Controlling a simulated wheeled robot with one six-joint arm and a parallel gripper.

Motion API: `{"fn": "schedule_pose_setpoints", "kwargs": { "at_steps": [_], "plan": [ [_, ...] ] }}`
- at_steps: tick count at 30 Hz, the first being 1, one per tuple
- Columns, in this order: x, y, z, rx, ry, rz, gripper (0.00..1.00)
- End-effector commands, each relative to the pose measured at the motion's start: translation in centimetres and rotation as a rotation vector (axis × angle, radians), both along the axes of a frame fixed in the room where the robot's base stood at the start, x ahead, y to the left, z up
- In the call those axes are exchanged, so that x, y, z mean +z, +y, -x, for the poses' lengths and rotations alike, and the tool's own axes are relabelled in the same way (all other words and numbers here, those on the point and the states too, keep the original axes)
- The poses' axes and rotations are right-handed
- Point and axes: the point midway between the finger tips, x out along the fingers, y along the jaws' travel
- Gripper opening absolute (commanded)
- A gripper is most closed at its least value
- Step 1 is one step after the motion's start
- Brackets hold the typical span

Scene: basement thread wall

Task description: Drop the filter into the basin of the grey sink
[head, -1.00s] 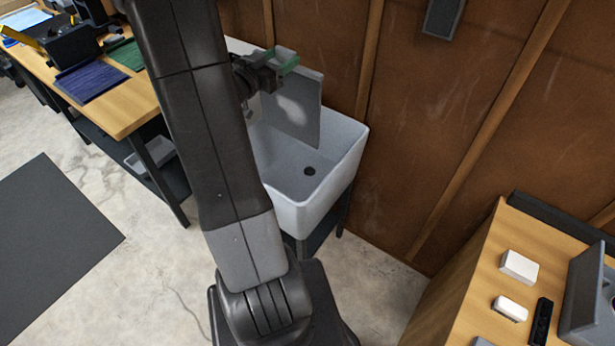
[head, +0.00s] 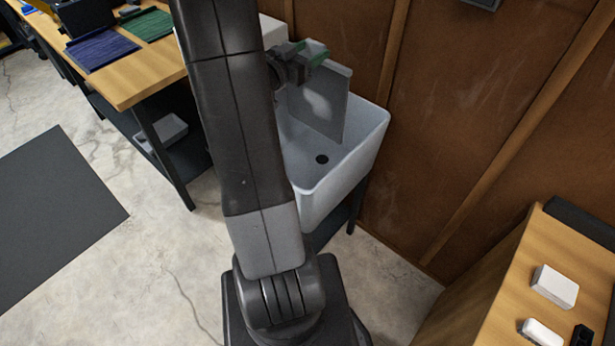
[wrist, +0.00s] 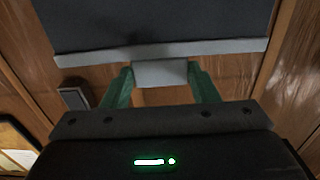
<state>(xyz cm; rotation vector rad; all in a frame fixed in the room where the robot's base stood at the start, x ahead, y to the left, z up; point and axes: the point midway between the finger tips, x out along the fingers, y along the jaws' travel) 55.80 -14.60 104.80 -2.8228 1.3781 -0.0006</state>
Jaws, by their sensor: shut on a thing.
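The filter (head: 322,103) is a flat grey panel held upright by its top edge in my gripper (head: 313,53). My gripper has green fingers and is shut on the filter's pale tab, which also shows in the wrist view (wrist: 160,73). The grey sink (head: 340,170) stands against the wooden wall, with a dark drain hole in its basin floor. In the head view the filter hangs over the back part of the basin. Its lower edge appears at or inside the basin, but I cannot tell whether it touches. My arm hides the sink's left side.
A wooden workbench (head: 125,82) with blue and green mats stands at the left. A wooden counter (head: 500,300) with white boxes (head: 555,286) is at the lower right. The brown panelled wall (head: 470,110) is close behind the sink. A dark mat (head: 55,215) lies on the floor.

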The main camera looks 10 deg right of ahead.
Motion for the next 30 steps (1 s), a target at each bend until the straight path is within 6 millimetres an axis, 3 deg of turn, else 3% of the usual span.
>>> {"fn": "schedule_pose_setpoints", "kwargs": {
  "at_steps": [12,24,25,28,30],
  "plan": [
    [-4.8,0.0,0.0,0.001,0.001,0.001,0.34],
    [-5.3,0.0,0.0,0.000,0.001,0.001,0.34],
    [-5.3,0.0,0.0,0.000,0.001,0.001,0.60],
    [-5.3,0.0,0.0,0.000,0.001,0.001,0.79],
    [-5.3,0.0,0.0,0.000,0.001,0.001,0.79]
  ]
}}
